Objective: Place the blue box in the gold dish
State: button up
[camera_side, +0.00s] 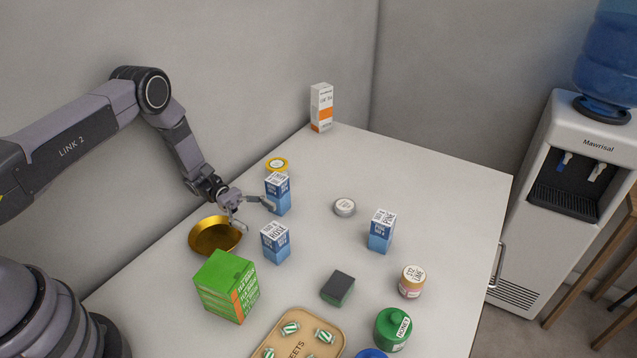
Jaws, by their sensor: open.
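Three blue-and-white boxes stand upright on the counter. One (279,200) is at the back beside my gripper, one (276,245) is nearer the camera, and one (381,236) is further right. The gold dish (205,241) lies at the counter's left side, and its visible inside is empty. My gripper (256,214) is open, with its fingers spread between the dish's right rim and the back blue box. Nothing shows between the fingers.
A green box (223,290) stands in front of the dish. A yellow-lidded tin (276,165) is behind the back blue box. A round tin (344,207), a dark block (338,288), jars (411,281) and a sweets tray (274,341) lie to the right and front. The back right counter is clear.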

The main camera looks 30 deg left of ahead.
aim_at(267, 229)
jog(key=shift+f, duration=0.65)
jog(key=d, duration=0.5)
jog(key=shift+s+f, duration=0.25)
jog(key=shift+s, duration=0.05)
jog(key=c, duration=1.3)
